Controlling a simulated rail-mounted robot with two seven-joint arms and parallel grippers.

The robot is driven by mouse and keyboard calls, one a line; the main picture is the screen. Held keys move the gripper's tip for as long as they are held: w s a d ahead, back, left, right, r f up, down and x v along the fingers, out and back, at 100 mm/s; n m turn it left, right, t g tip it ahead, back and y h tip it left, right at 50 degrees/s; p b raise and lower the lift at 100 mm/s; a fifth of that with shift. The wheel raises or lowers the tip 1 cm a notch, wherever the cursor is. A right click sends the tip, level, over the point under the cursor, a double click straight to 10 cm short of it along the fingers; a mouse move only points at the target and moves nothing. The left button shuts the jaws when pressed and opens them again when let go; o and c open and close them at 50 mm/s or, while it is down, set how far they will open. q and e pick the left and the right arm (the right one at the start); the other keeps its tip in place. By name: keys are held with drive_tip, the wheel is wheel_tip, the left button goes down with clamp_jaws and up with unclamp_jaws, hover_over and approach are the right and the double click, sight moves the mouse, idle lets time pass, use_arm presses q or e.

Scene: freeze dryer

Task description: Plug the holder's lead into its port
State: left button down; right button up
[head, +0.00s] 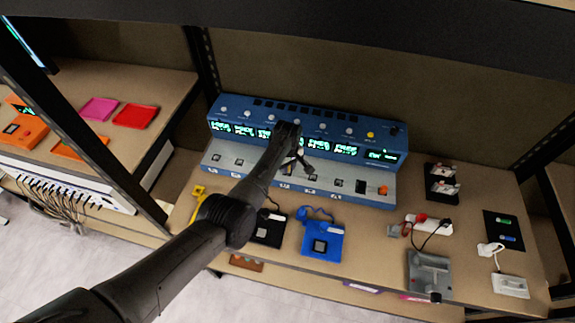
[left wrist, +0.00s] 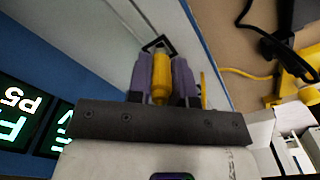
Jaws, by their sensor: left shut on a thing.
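My left gripper (head: 299,162) is over the pale front ledge (head: 352,195) of the blue unit. In the left wrist view its two purple fingers (left wrist: 164,76) are shut on a yellow plug (left wrist: 161,70). The plug's tip points at a port with a black square rim (left wrist: 154,43); I cannot tell whether it touches or enters it. A thin yellow lead (left wrist: 203,92) shows beside the fingers. The yellow holder (left wrist: 300,68) lies on the shelf, and part of it shows in the head view (head: 197,194), mostly hidden by my arm. My right gripper is not in view.
The blue unit (head: 225,107) has lit displays and several ports. A black holder (head: 267,232), a blue holder (head: 322,243) and a grey holder (head: 428,268) lie in front of it. A white power strip (head: 430,225) is to the right. Dark rack posts flank the shelf.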

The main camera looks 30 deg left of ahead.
use_arm(q)
drive_tip(key=shift+f+b, duration=0.55)
drive_tip(key=shift+f, duration=0.2)
drive_tip(key=c, duration=0.9)
unclamp_jaws()
drive_tip(key=shift+c, duration=0.2)
wheel_tip(320, 180, up, 13)
drive_tip(key=p, duration=0.3)
drive_tip(key=shift+f+p, duration=0.15)
drive_tip(key=shift+p, duration=0.2)
drive_tip(key=shift+r, duration=0.6)
